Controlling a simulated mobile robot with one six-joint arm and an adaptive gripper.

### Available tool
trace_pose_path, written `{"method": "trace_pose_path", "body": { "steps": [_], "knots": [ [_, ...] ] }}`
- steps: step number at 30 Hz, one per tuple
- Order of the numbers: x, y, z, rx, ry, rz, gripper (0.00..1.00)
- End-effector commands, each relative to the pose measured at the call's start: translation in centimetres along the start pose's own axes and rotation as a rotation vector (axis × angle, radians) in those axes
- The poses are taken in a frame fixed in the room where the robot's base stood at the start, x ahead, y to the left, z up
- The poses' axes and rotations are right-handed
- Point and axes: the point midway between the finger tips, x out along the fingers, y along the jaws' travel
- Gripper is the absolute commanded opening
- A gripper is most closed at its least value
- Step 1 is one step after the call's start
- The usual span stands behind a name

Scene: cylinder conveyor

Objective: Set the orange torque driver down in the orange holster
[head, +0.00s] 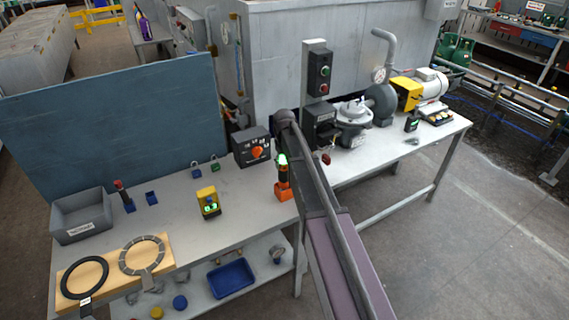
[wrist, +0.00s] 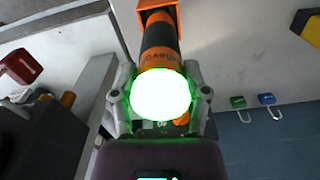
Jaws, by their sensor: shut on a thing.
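The orange and black torque driver (head: 283,172) stands about upright on the worktable, with a lit green top. Its lower end is at the orange holster (head: 286,192); I cannot tell how deep it sits. In the wrist view the driver (wrist: 160,45) runs from between my fingers toward the open orange holster (wrist: 175,6) at the top edge. My gripper (wrist: 160,92) is shut around the driver near its glowing end, which hides part of the grip. In the head view my arm covers the area beside the driver.
A grey control box with an orange knob (head: 257,150) stands close behind the holster. A yellow device (head: 208,201) stands to the left, and blue and green padlocks (head: 205,165) lie behind it. A pump (head: 354,123) and other equipment fill the right part of the table.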

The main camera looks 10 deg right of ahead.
Motion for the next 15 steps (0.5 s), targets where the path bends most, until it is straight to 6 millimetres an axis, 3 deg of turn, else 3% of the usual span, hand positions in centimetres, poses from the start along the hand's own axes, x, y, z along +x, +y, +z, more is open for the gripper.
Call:
{"method": "trace_pose_path", "body": {
  "steps": [15],
  "knots": [
    [0.70, -0.04, -0.01, 0.000, 0.000, 0.000, 0.00]
  ]
}}
